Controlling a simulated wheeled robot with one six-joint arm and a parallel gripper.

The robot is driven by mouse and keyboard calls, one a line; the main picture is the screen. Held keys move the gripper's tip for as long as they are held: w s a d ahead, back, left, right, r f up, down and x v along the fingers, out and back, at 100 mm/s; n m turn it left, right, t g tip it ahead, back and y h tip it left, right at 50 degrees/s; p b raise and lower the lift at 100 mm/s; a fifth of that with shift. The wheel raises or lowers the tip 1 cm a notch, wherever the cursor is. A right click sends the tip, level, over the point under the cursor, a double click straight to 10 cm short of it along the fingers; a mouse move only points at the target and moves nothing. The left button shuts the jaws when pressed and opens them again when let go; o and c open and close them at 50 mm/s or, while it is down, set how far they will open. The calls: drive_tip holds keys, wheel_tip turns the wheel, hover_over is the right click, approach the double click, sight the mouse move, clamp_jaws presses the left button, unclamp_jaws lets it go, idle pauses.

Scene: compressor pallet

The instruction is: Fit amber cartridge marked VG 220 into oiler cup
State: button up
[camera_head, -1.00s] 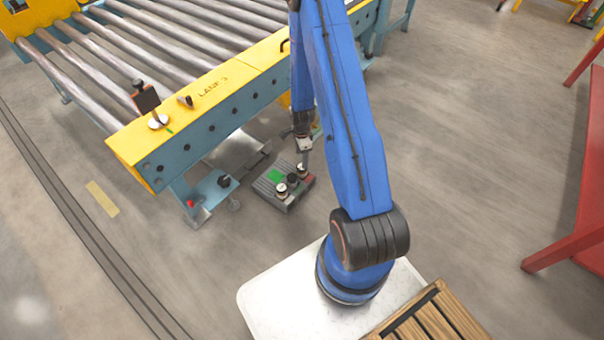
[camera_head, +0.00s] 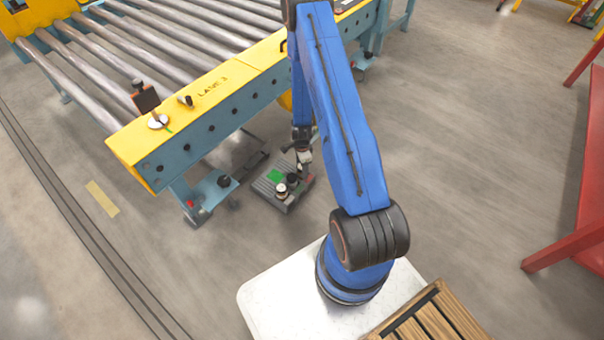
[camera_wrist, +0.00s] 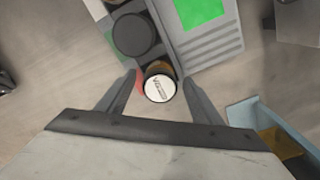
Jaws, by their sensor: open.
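In the wrist view a cartridge (camera_wrist: 160,88) with a white lid and an amber side stands between my gripper's fingers. Its lid print begins "VG"; the number is too small to read. My gripper (camera_wrist: 160,87) is open, one finger on each side of it. In the head view my gripper (camera_head: 303,160) is low at the back right of a grey tray (camera_head: 286,206). A black-capped cartridge (camera_wrist: 135,36) stands close by in the wrist view. I cannot clearly identify the oiler cup; a bracket with a white disc (camera_head: 158,121) sits on the conveyor's end.
The tray carries a green panel (camera_head: 274,176) and a white-topped cartridge (camera_head: 281,190). The yellow and blue roller conveyor (camera_head: 215,90) stands behind and left of it, with a low blue foot (camera_head: 212,188) nearby. A red table (camera_head: 590,220) is far right. Open floor lies between.

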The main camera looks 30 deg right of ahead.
drive_tip(key=shift+f, duration=0.55)
drive_tip(key=c, duration=1.3)
drive_tip(key=shift+o, duration=0.2)
drive_tip(key=shift+r, duration=0.1)
